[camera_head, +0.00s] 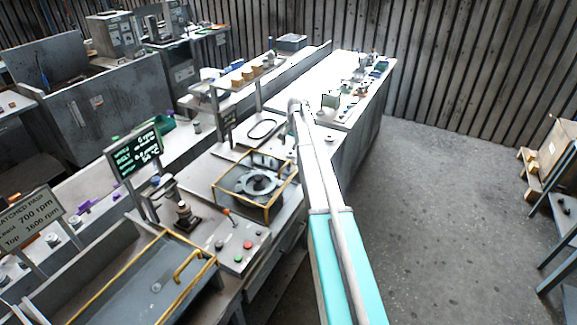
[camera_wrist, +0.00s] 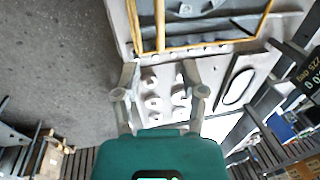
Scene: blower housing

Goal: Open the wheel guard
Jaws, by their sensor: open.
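The wheel guard (camera_head: 233,202), a clear box with yellow edges, sits down over a dark round wheel (camera_head: 258,183) on the bench, left of my arm in the head view. It looks closed. Part of its yellow frame (camera_wrist: 196,43) crosses the top of the wrist view. My gripper (camera_wrist: 161,75) is open and empty, its two fingers apart above the pale bench top, just short of the frame in that picture. No contact with the guard shows. In the head view my gripper is small and hard to make out beside the guard's far right corner.
A control box (camera_head: 241,245) with red and green buttons stands in front of the guard. A second yellow-edged cover (camera_head: 140,287) with a handle lies at lower left. A dark display (camera_head: 135,153) stands behind. A black loop (camera_wrist: 239,87) lies on the bench. Floor (camera_head: 440,220) at right is clear.

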